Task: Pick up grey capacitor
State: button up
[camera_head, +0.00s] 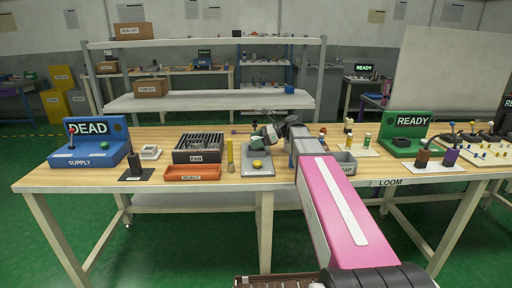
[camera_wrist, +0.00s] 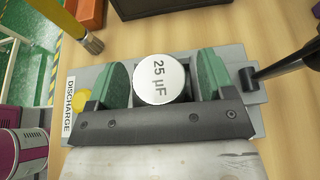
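The grey capacitor (camera_wrist: 160,79), a round can with a pale top marked "25 µF", stands between my gripper's two green fingers in the wrist view. My gripper (camera_wrist: 163,82) is open around it. The left finger is very close to the can, and a narrow dark gap shows at the right finger. Contact on the left cannot be told. The can is over a grey plate (camera_wrist: 88,78) labelled DISCHARGE; its lower part is hidden. In the head view my gripper (camera_head: 266,136) is low over that plate on the wooden bench, and the can is not clearly visible.
A yellow knob (camera_head: 257,164) sits on the plate's front. A yellow-handled brush (camera_head: 230,157) stands left of it, beside the FAN box (camera_head: 198,148) and orange tray (camera_head: 192,173). A grey SCRAP bin (camera_head: 345,164) is to the right. A black rod (camera_wrist: 288,64) reaches the plate's right side.

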jog(key=c, duration=0.9)
jog(key=shift+c, duration=0.2)
